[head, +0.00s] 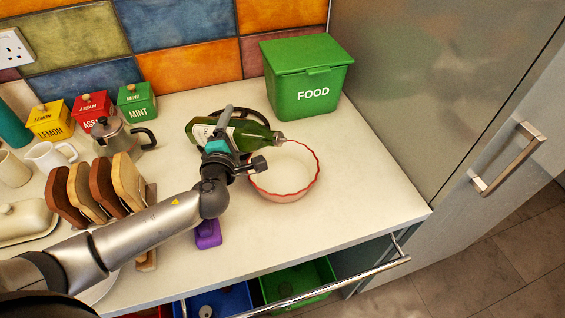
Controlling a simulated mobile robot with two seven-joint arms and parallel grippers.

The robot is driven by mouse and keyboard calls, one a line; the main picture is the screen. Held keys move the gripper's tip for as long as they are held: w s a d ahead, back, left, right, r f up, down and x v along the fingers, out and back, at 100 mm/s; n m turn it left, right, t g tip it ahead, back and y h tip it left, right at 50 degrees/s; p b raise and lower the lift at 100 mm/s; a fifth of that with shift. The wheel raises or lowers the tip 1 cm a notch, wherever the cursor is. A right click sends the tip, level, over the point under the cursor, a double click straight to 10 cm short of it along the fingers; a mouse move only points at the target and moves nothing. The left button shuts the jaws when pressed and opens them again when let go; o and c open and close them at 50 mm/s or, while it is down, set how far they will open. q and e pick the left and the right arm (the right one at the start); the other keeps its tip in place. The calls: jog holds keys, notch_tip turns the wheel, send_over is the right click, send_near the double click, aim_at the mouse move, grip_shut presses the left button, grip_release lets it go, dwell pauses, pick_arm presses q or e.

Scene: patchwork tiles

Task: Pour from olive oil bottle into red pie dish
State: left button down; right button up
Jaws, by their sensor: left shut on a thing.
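The olive oil bottle (250,134) is green glass with a pale label. It lies almost level in the air, its neck pointing right. Its mouth is over the far rim of the red pie dish (285,191), a white dish with a red wavy rim on the counter. My left gripper (232,150) is shut on the bottle around its body, and hides part of it and the dish's left edge. No stream of oil can be made out. My right gripper is not in view.
A green FOOD bin (306,78) stands behind the dish. A moka pot (122,138), tea boxes (91,111) and a wooden rack (100,190) stand left. A purple object (208,235) lies under my arm. An open drawer (300,283) is below the counter edge.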

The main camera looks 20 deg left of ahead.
pick_arm(q)
jog(key=shift+w+a+r+m+t+y, duration=0.15)
jog(key=shift+a+r+m+t+y, duration=0.15)
jog(key=shift+a+m, duration=0.25)
dwell(1.5)
jog(key=shift+d+r+m+t+p, duration=0.1)
jog(key=shift+r+m+t+p, duration=0.4)
jog(key=shift+r+m+p, duration=0.6)
dwell(3.3)
notch_tip(320, 180, down, 3)
jog(key=shift+r+n+g+b, duration=0.15)
jog(key=shift+n+g+b, duration=0.25)
jog(key=shift+n+b, duration=0.55)
jog(key=shift+d+n+g+b, duration=0.3)
jog(key=shift+d+n+b, duration=0.05)
jog(key=shift+n, duration=0.15)
jog(key=shift+d+n, duration=0.2)
jog(key=shift+n, duration=0.2)
jog(key=shift+r, duration=0.15)
